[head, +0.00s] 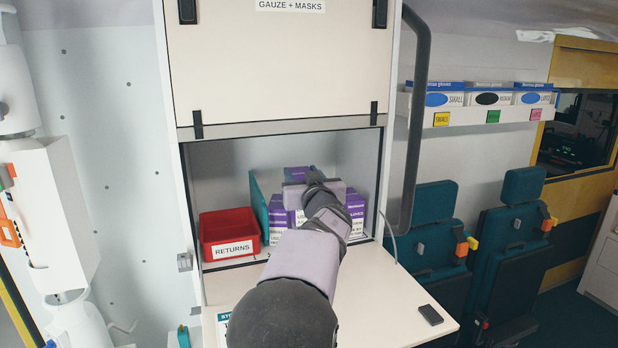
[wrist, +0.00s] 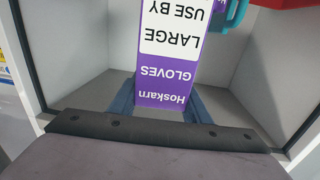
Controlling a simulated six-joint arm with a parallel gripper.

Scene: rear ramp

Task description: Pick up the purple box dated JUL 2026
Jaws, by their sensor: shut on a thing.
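A purple and white glove box (wrist: 165,75) stands between my gripper's fingers in the wrist view. Its print reads upside down: Hoskarn, GLOVES, LARGE, USE BY. The date is cut off by the frame edge. My gripper (wrist: 160,103) is shut on this box, with a blue-grey finger on each side. In the head view my gripper (head: 315,187) is inside the open cabinet, and a purple box top (head: 298,173) shows behind it, higher than the neighbouring boxes. My arm hides most of it. Other purple boxes (head: 355,208) stand on the cabinet shelf; their dates are too small to read.
A red RETURNS bin (head: 230,226) stands at the left of the shelf, beside a teal divider (head: 258,207). Cabinet walls close in both sides. The fold-down worktop (head: 395,290) is mostly clear, with a small dark object (head: 430,315) at its right edge.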

